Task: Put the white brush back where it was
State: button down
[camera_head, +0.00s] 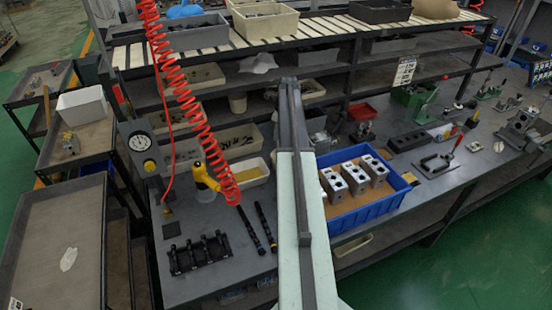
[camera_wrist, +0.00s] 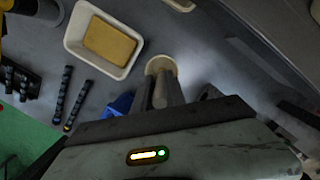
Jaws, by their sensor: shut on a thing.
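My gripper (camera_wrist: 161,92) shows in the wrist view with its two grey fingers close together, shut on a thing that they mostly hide. A pale, cream, round-ended thing (camera_wrist: 160,64) shows right at the fingertips, brightly lit. I cannot tell whether it is the white brush in my grip or a round pot just beyond it. No other white brush is clear in either view. In the head view my own arm runs up the middle and hides the gripper and what it holds.
A white tray with a yellow sponge (camera_wrist: 75,40) lies left of my gripper; it also shows in the head view (camera_head: 262,178). A blue crate (camera_head: 350,232) holds several metal blocks. Black rods (camera_head: 258,228), a red coiled hose (camera_head: 190,105) and a dial gauge (camera_head: 140,142) are on the left.

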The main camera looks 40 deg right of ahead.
notch_tip(320, 180, down, 8)
jog(key=b, duration=0.6)
jog(key=shift+r, duration=0.45)
jog(key=shift+f, duration=0.25)
jog(key=c, duration=1.4)
grip_release()
jog(key=shift+r, duration=0.1)
jog(key=shift+o, duration=0.2)
notch_tip(320, 180, up, 12)
jog(key=s+p, duration=0.1)
jog(key=p, duration=1.1)
jog(key=shift+s+d+r, duration=0.15)
jog(key=shift+s+d, duration=0.2)
jog(key=shift+d, duration=0.05)
